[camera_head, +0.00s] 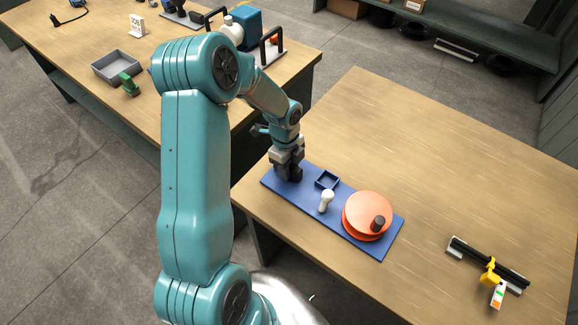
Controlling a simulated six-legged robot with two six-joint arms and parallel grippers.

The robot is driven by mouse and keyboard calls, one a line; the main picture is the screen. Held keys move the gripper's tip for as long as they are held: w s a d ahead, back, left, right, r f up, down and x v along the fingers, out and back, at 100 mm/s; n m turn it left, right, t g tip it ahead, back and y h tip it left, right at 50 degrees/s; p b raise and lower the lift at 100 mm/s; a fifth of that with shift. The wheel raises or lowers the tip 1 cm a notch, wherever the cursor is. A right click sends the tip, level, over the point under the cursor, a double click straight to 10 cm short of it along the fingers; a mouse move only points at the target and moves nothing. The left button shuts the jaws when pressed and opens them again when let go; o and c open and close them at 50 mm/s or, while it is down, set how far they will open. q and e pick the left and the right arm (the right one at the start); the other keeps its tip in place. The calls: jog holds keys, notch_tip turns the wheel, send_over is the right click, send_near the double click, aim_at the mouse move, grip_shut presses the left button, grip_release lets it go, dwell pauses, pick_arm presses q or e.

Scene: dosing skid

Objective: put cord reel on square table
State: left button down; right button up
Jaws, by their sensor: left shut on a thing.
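The cord reel (368,214) is an orange-red drum with a dark knob on top. It sits at the right end of a flat blue board (341,235) on the near wooden table (420,150). That table's full outline is cut off, so I cannot tell if it is the square one. My left gripper (287,174) points down at the board's left end, apart from the reel. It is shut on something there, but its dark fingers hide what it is. My right gripper is not in view.
A small blue open box (327,180) and a white knobbed piece (326,201) stand on the board between gripper and reel. A black rail with a yellow clip (489,272) lies at right. A second table (100,45) holds a grey tray (117,67). The near table's far part is clear.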

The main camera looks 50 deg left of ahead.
pick_arm(q)
jog(key=c, duration=0.8)
grip_release()
jog(key=shift+o, duration=0.2)
notch_tip(320, 180, up, 12)
jog(key=a, duration=0.1)
jog(key=shift+s, duration=0.1)
